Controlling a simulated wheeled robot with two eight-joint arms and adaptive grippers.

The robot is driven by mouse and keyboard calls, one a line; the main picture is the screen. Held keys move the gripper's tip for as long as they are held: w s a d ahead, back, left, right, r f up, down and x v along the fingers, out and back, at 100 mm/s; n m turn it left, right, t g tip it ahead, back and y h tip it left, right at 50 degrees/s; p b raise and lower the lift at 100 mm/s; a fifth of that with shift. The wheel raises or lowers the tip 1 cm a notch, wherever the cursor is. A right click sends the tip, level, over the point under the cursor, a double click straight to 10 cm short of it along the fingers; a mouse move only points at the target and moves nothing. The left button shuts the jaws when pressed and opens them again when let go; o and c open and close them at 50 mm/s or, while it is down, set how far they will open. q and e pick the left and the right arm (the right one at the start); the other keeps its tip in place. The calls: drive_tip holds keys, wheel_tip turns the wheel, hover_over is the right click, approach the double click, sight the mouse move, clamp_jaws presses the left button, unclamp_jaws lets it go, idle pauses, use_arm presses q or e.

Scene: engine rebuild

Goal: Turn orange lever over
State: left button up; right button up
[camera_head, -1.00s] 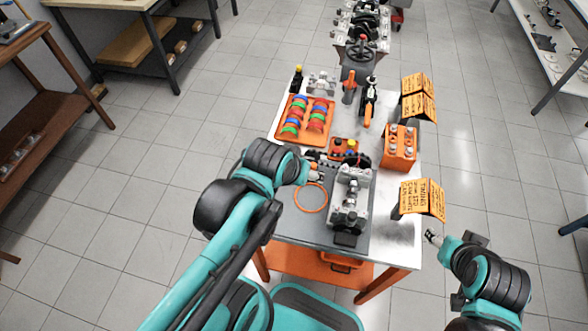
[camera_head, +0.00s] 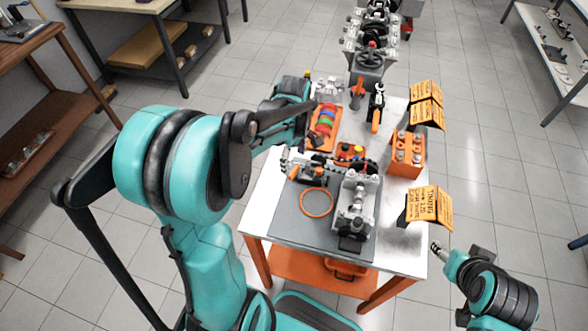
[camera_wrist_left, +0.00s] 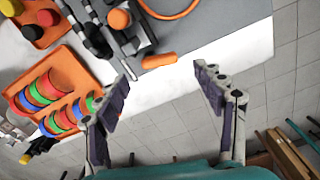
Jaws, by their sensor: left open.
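An orange lever handle (camera_wrist_left: 160,60) lies along the grey mat in the left wrist view, joined to a dark and grey part at its left end.
An orange ring (camera_head: 316,203) lies on the grey mat (camera_head: 290,222), beside a grey engine part (camera_head: 356,205). An orange tray (camera_wrist_left: 63,55) holds colored rings. An orange block (camera_head: 408,168) and an orange sign (camera_head: 430,206) stand at the right.

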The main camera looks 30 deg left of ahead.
sight(294, 170)
use_arm(q)
wheel_tip(294, 170, down, 5)
drive_tip(key=shift+f+b, duration=0.1)
drive_tip(key=shift+b, duration=0.7)
drive_tip(key=shift+c, duration=0.3)
drive_tip(key=c, duration=1.1)
